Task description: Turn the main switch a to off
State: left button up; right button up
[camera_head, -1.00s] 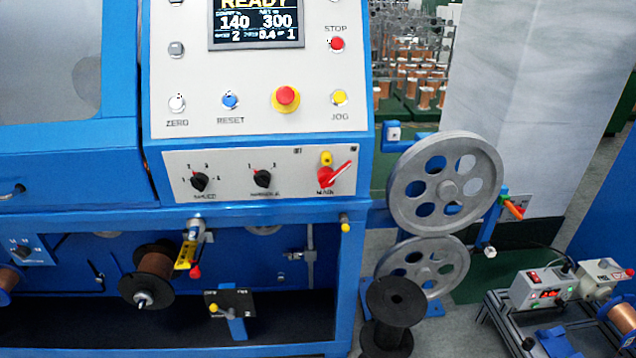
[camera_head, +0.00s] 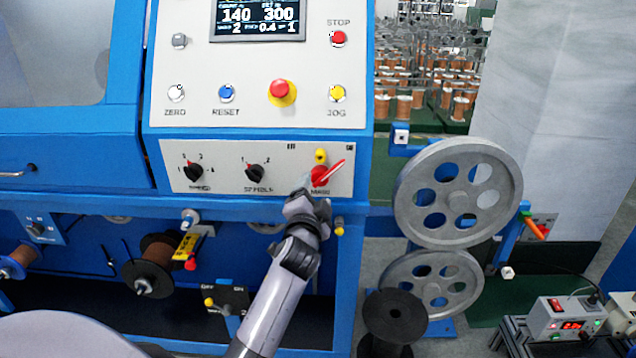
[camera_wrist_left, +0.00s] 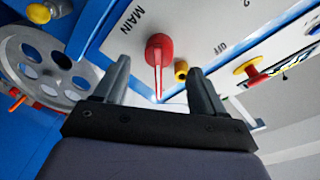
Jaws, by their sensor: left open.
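The main switch a is a red rotary knob (camera_head: 321,176) with a handle pointing up and right, on the light lower panel of the blue machine. In the left wrist view the red knob (camera_wrist_left: 158,50) sits under the word MAIN, with OFF printed further right. My left gripper (camera_head: 308,194) is just below the knob in the head view and partly covers the MAIN label. In the left wrist view my left gripper (camera_wrist_left: 158,70) is open, with one finger on each side of the knob's handle; I see no contact. My right gripper is not in view.
A small yellow part (camera_wrist_left: 181,70) sits close beside the knob, near one finger. Two black selector knobs (camera_head: 255,173) are to the left on the same panel. The red emergency button (camera_head: 280,90) is above. Grey pulleys (camera_head: 460,192) stand to the right.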

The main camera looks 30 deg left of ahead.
aim_at(317, 183)
pick_arm(q)
jog(key=shift+x, duration=2.95)
grip_shut()
